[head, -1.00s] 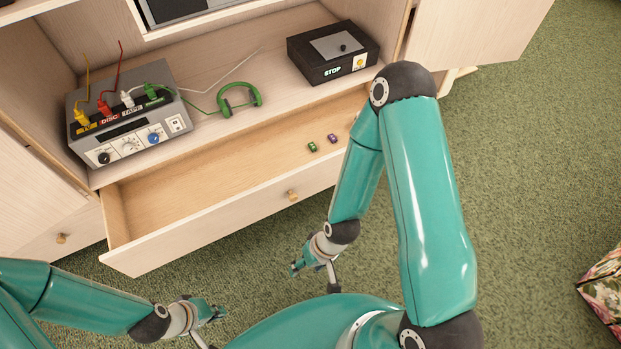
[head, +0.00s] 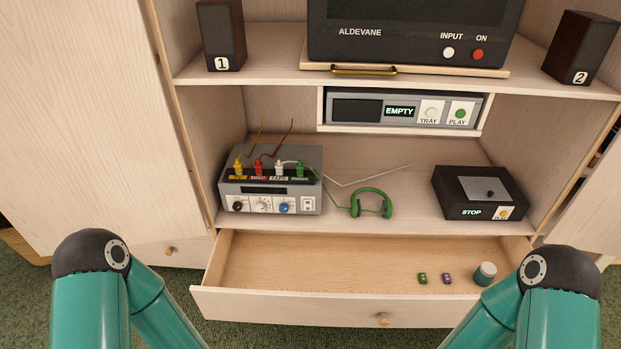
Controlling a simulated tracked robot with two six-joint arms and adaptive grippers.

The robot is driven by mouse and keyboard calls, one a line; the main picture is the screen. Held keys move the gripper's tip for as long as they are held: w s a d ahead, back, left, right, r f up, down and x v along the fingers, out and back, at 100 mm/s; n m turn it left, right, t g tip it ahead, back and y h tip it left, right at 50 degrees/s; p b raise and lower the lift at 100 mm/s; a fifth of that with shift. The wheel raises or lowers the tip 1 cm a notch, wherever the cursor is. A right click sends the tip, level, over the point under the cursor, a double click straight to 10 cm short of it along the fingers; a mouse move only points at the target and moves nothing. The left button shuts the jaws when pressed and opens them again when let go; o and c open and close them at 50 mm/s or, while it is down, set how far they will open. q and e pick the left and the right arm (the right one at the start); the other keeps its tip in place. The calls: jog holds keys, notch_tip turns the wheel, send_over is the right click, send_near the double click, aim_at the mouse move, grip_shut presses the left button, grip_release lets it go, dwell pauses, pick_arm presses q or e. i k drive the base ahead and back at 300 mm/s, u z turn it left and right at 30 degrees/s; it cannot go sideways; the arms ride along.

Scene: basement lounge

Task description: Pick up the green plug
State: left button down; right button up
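The green plug (head: 300,171) stands upright in the rightmost socket on top of the grey amplifier box (head: 272,190). A green cable runs from it to the green headphones (head: 371,203) on the shelf. A white plug (head: 279,169), a red plug (head: 258,168) and a yellow plug (head: 238,165) stand in the sockets to its left. Both my grippers are out of the picture. Only upper parts of my two arms show, at the bottom left and bottom right, well apart from the plug.
The open drawer (head: 300,308) juts out below the shelf. It holds a small green item (head: 422,278), a purple one (head: 447,278) and a teal cylinder (head: 485,273). A black STOP box (head: 480,193) stands on the right. A grey player (head: 400,110) is above.

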aim_at(300, 168)
jog(key=z, duration=0.05)
jog(key=k, duration=0.5)
jog(key=z, duration=0.5)
jog(key=i, duration=0.1)
jog(key=u, duration=2.35)
jog(key=i, duration=0.75)
jog(key=z, duration=1.2)
jog(key=i, duration=1)
